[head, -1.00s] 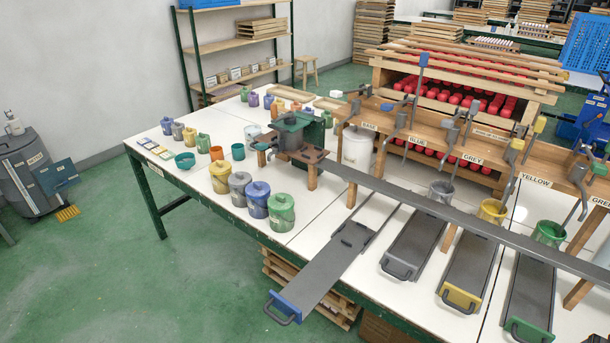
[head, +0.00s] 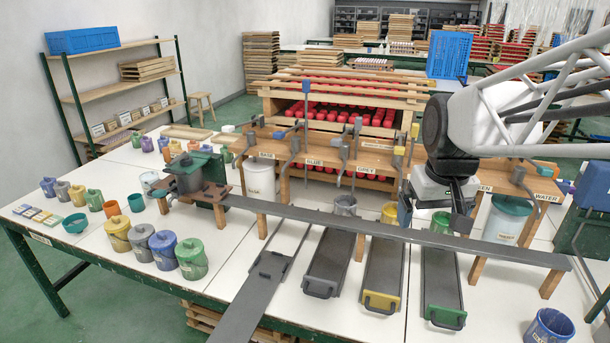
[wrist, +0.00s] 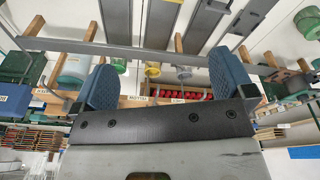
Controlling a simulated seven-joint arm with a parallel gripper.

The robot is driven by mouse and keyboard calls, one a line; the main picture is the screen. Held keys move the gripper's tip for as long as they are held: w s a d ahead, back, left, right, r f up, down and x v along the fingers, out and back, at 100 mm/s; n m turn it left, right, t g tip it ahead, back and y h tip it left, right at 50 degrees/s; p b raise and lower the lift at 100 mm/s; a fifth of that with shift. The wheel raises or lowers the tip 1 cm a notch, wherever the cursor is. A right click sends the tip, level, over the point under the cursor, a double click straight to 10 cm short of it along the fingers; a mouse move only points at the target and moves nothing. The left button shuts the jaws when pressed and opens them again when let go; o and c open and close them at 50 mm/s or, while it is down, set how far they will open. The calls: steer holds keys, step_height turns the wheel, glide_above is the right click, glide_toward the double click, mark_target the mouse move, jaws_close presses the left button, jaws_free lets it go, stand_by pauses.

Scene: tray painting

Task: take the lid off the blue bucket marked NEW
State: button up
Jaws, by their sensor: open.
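A blue lidded bucket (head: 163,250) stands on the white table's left front part in the head view, between a grey bucket (head: 140,241) and a green bucket (head: 191,258). Its lid is on, and its label is too small to read. A yellow bucket (head: 117,231) stands at the left end of this row. My gripper (head: 434,214) is at the right, above the trays and far from the buckets. It is open and empty, its two blue fingers apart in the wrist view (wrist: 166,82).
A long grey rail (head: 380,228) crosses the table behind the tray handles. A green clamp machine (head: 190,175) stands behind the bucket row. Another blue bucket (head: 549,329) is at the lower right. Small jars and bowls stand behind the row at the left. Free white table lies right of the green bucket.

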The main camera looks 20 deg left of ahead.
steer(key=w+a+n, duration=0.2)
steer(key=w+a, duration=0.4)
steer(key=a, duration=0.3)
steer(key=w+a+n, duration=0.2)
steer(key=w+a, duration=0.3)
steer(key=a, duration=0.4)
steer(key=n+g, duration=0.2)
steer(key=n, duration=0.7)
glide_above(160, 233)
step_height(160, 233, down, 23)
steer(key=shift+d+f, duration=0.1)
steer(key=shift+s+f, duration=0.1)
steer(key=shift+f, duration=1.25)
